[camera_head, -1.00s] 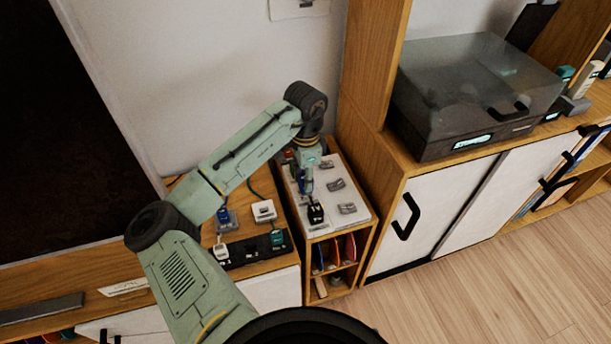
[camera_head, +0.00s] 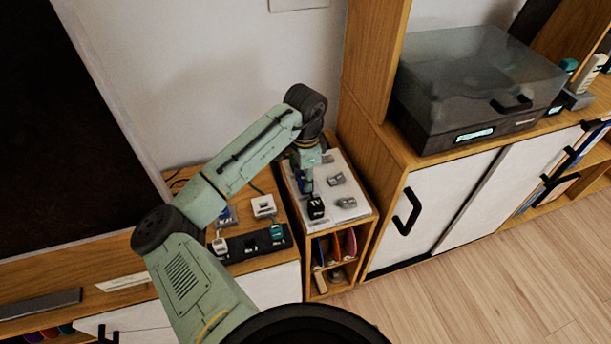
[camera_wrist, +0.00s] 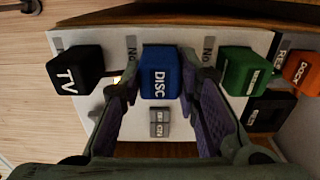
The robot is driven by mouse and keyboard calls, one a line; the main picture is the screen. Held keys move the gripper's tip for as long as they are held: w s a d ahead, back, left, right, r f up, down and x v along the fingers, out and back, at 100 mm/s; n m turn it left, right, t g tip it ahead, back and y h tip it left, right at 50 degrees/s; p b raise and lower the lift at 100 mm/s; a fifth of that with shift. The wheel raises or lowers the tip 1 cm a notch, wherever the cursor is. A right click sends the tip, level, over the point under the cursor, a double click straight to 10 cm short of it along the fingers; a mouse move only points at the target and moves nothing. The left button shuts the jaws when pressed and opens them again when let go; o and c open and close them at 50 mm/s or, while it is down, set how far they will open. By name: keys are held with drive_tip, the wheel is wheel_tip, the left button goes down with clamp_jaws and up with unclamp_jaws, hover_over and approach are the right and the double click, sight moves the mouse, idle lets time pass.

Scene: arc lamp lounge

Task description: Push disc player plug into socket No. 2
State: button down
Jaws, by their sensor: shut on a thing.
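The blue disc player plug, marked DISC (camera_wrist: 158,75), is between the fingers of my gripper (camera_wrist: 160,92) in the wrist view. My gripper is shut on it. In the head view my gripper (camera_head: 307,180) is low over the white socket board (camera_head: 350,216). The blue plug is close to the board, but its underside is hidden, so I cannot tell whether it is seated. A "No" label shows beside it, with its number hidden. The black TV plug (camera_wrist: 75,72) is on one side, and it also shows in the head view (camera_head: 316,208).
A green plug (camera_wrist: 243,72), an orange DOCK plug (camera_wrist: 299,72) and another black plug (camera_wrist: 265,110) crowd the other side. A grey switch (camera_wrist: 159,122) lies near the disc plug. A black strip (camera_head: 247,247) with plugs is left of the board. A tall wooden cabinet side (camera_head: 365,125) rises at right.

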drive_tip(key=shift+f, duration=0.2)
drive_tip(key=c, duration=1.1)
unclamp_jaws()
wheel_tip(320, 180, up, 12)
drive_tip(key=shift+r, duration=0.1)
